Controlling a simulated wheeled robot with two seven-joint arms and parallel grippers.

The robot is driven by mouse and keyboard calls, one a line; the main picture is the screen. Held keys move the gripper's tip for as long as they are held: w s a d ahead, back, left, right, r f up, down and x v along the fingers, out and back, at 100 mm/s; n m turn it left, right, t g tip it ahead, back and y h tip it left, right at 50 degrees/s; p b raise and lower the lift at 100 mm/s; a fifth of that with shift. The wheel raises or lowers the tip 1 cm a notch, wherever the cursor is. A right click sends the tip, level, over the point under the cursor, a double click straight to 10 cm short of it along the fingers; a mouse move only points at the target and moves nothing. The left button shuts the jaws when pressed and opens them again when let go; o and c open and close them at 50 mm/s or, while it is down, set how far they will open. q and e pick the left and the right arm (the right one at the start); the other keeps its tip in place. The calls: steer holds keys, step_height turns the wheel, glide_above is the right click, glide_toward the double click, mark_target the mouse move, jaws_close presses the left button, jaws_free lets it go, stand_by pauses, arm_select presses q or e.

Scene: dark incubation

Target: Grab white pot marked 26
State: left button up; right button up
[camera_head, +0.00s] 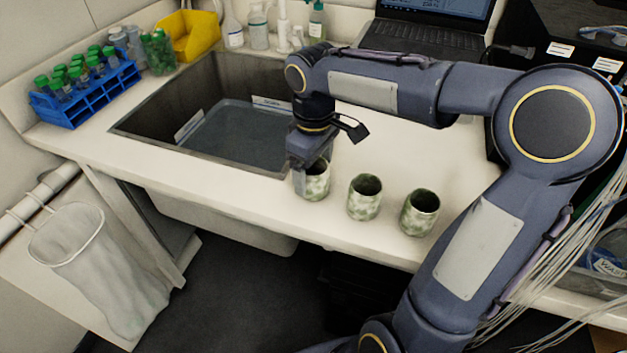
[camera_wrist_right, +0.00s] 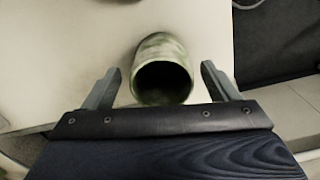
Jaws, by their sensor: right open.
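Three green-and-white mottled pots stand upright in a row on the white counter: a left pot (camera_head: 313,186), a middle pot (camera_head: 364,198) and a right pot (camera_head: 419,213). No number is readable on any of them, so I cannot tell which is marked 26. My right gripper (camera_head: 311,172) is at the left pot, partly covering its rim. In the right wrist view one pot (camera_wrist_right: 162,72) lies between the two open fingers of the gripper (camera_wrist_right: 160,85), with a gap on each side. My left gripper is not in view.
A sink (camera_head: 205,80) with a tray in it is behind and left of the pots. A blue rack (camera_head: 87,90) of green-capped tubes, a yellow bin (camera_head: 190,35), bottles and a laptop (camera_head: 425,38) stand further back. The counter's front edge is close to the pots.

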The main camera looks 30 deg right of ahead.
steer(key=shift+f, duration=1.6)
steer(key=shift+c, duration=0.3)
steer(key=c, duration=1)
